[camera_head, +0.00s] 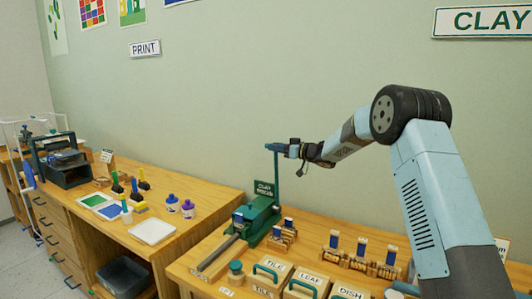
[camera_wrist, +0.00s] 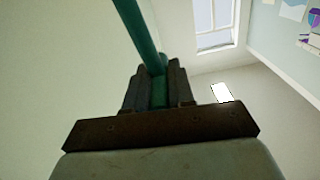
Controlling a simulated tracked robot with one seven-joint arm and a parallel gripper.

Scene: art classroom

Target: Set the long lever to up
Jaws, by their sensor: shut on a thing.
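The long lever (camera_head: 276,174) is a thin green bar that stands nearly upright from the green clay press (camera_head: 258,216) on the right-hand bench. My gripper (camera_head: 279,148) is at the lever's top end, with the arm reaching in from the right. In the wrist view, the two dark fingers of my gripper (camera_wrist: 158,90) are closed around the green lever (camera_wrist: 138,30), which runs up between them. The press carries a dark green sign reading "CLAY PRESS" (camera_head: 265,188). The exact contact at the fingertips is small in the head view.
Lidded boxes labelled TILE (camera_head: 268,276), LEAF (camera_head: 304,281) and DISH (camera_head: 346,290) stand at the front of the bench. Small wooden stands (camera_head: 360,258) are behind them. A left bench holds ink bottles and a white tray (camera_head: 152,231). The wall is close behind the press.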

